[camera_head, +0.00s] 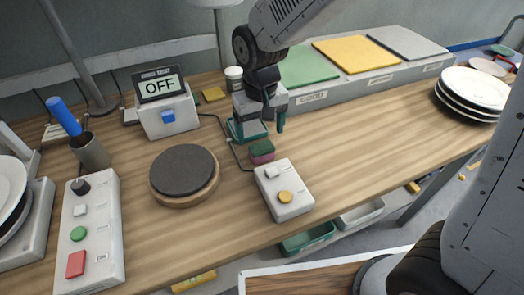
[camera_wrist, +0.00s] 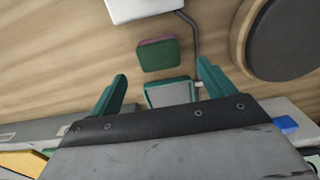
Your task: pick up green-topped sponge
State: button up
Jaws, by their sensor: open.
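The sponge (camera_head: 262,151) has a dark green top and a pinkish-purple lower part. It lies on the wooden table just behind the white box with the yellow button. In the wrist view the sponge (camera_wrist: 158,55) shows above the gap between the fingers, a little apart from both fingertips. My gripper (camera_head: 259,131) is open and empty, with teal fingers pointing down, above and slightly behind the sponge. In the wrist view my gripper (camera_wrist: 162,78) shows both fingers spread wide. Nothing is between them except a teal-edged pale item (camera_wrist: 170,93) lower down on the table.
The white box with the yellow button (camera_head: 284,189) stands close in front of the sponge. A round dark pad (camera_head: 184,172) is to the left. A dark cable (camera_wrist: 193,38) runs beside the sponge. The OFF display (camera_head: 160,85) stands behind left.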

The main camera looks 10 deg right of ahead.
aim_at(261, 147)
notch_tip(261, 147, down, 6)
jog(key=shift+s+d+f, duration=0.1)
jog(key=shift+s+f, duration=0.05)
jog(key=shift+f, duration=0.1)
jog(key=shift+c, duration=0.3)
jog(key=c, duration=1)
